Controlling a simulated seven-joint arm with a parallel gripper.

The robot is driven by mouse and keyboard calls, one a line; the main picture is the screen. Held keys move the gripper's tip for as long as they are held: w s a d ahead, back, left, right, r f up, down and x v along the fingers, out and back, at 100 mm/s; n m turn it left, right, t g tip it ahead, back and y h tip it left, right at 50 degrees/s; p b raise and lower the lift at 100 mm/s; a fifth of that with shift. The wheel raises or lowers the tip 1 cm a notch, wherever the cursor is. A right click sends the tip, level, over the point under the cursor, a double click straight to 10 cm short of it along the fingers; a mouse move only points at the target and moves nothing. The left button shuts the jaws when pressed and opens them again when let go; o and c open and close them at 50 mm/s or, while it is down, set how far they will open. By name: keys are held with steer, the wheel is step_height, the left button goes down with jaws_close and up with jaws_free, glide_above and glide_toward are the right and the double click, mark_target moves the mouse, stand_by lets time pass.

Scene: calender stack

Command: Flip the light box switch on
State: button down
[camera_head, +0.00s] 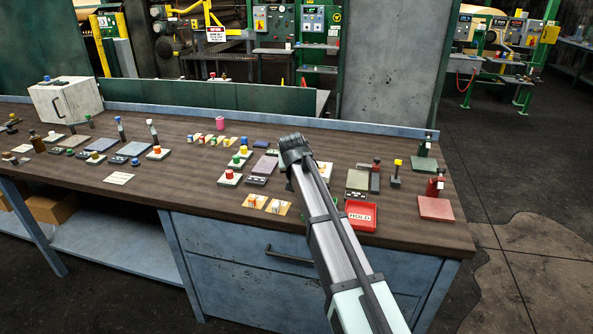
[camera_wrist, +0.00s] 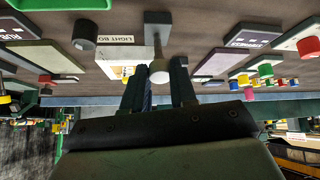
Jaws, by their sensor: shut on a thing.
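The light box switch (camera_wrist: 158,20) shows in the wrist view as a small grey base with a lever ending in a pale round knob (camera_wrist: 159,72). A white label reading "LIGHT BO" (camera_wrist: 115,39) lies beside it. My gripper (camera_wrist: 159,85) has its two dark fingers on either side of the knob and is shut on the lever. In the head view my gripper (camera_head: 294,150) is low over the middle of the bench, and it and the arm hide the switch. A pale panel (camera_head: 325,171), partly hidden by the arm, lies just right of my gripper.
The brown bench top (camera_head: 200,200) is crowded with small button and switch plates left of my gripper. To the right are a red HOLD tray (camera_head: 361,215), a yellow-topped post (camera_head: 397,170) and a red lever block (camera_head: 436,207). A white box (camera_head: 65,102) stands far left.

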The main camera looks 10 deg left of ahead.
steer(key=shift+s+f, duration=0.3)
steer(key=shift+s, duration=0.25)
steer(key=c, duration=0.9)
jaws_free()
steer(key=shift+w+r, duration=0.1)
steer(key=v, duration=1.3)
steer(key=shift+r, duration=0.4)
